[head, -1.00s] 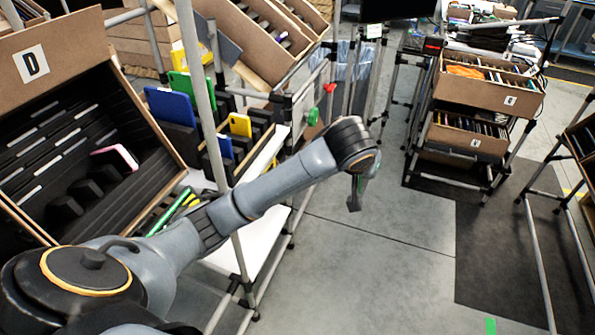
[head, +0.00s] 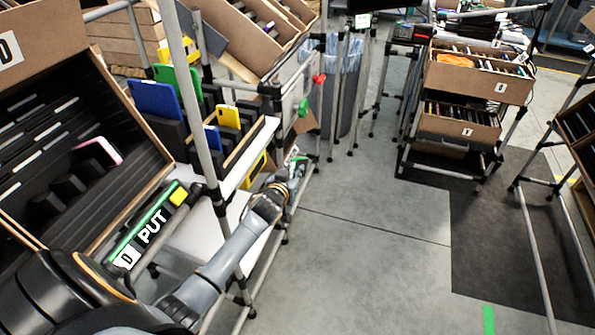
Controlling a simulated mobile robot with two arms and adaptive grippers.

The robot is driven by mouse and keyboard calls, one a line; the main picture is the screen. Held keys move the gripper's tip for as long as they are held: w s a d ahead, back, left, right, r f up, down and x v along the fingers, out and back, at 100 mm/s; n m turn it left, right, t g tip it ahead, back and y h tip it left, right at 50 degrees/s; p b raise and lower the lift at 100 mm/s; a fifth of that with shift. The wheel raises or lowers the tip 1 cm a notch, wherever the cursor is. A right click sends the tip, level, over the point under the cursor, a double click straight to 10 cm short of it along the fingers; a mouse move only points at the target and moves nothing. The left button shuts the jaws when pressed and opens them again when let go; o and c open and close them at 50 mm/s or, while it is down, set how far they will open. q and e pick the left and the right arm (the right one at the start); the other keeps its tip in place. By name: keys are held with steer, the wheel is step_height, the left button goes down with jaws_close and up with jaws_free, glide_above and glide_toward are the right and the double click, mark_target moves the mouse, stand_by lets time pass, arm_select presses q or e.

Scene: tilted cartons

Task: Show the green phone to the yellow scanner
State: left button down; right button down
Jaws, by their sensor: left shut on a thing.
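My left gripper (head: 297,165) is at the end of the grey arm, beside the right end of the white shelf. It is shut on the green phone (head: 294,154), which shows only as a small bit of green at the fingers. A yellow object (head: 254,171), which looks like the yellow scanner, is just left of the gripper under the shelf edge, partly hidden by the frame and my arm. I cannot tell whether the phone faces it. My right gripper is not in view.
Blue (head: 156,101) and yellow (head: 229,116) phones stand in a holder on the shelf. A carton (head: 128,110) with a pink phone (head: 98,151) is tilted at left. Frame posts (head: 200,90) stand near my arm.

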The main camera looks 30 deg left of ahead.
arm_select(q)
steer(key=a+f+b, duration=0.4)
steer(key=shift+s+f, duration=0.35)
steer(key=shift+s, duration=0.1)
